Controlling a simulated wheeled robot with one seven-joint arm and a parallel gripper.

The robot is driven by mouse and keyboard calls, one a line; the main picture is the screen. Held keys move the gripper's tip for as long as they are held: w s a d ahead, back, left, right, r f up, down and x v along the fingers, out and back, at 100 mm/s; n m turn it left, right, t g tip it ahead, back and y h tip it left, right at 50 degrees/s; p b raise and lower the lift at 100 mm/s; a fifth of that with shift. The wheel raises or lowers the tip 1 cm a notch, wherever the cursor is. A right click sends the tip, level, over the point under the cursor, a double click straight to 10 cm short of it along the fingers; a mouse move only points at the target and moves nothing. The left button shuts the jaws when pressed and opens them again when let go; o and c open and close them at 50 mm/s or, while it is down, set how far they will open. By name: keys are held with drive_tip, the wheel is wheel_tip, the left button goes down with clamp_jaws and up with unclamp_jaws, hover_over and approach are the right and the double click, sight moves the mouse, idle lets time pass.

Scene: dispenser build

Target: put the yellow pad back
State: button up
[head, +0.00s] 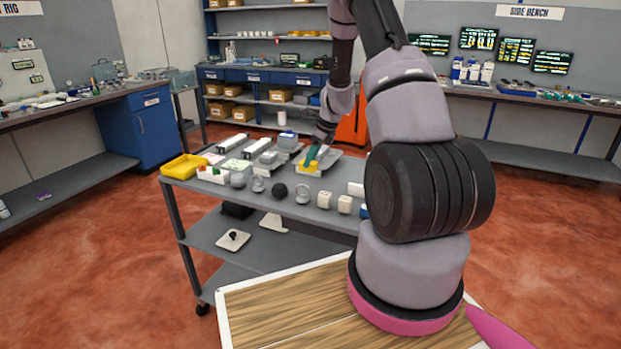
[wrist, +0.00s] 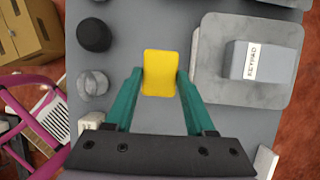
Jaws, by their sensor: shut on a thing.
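The yellow pad (wrist: 159,73) is a small rounded block in the wrist view. My gripper (wrist: 160,82) has its two green fingers on either side of the pad, shut on it. In the head view the yellow pad (head: 311,167) shows small at the tip of my gripper (head: 313,158), over the grey cart top (head: 255,210). I cannot tell how far the pad is above the surface. The spot where it belongs is not clear from these views.
A grey plate with a labelled grey box (wrist: 263,61) lies right of the pad. A black knob (wrist: 94,35) and a grey knob (wrist: 92,82) stand to its left. A yellow tray (head: 184,167) sits at the cart's left end. Small parts crowd the cart top.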

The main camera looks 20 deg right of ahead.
wheel_tip(320, 180, down, 6)
drive_tip(key=shift+c, duration=0.6)
drive_tip(key=o, duration=1.3)
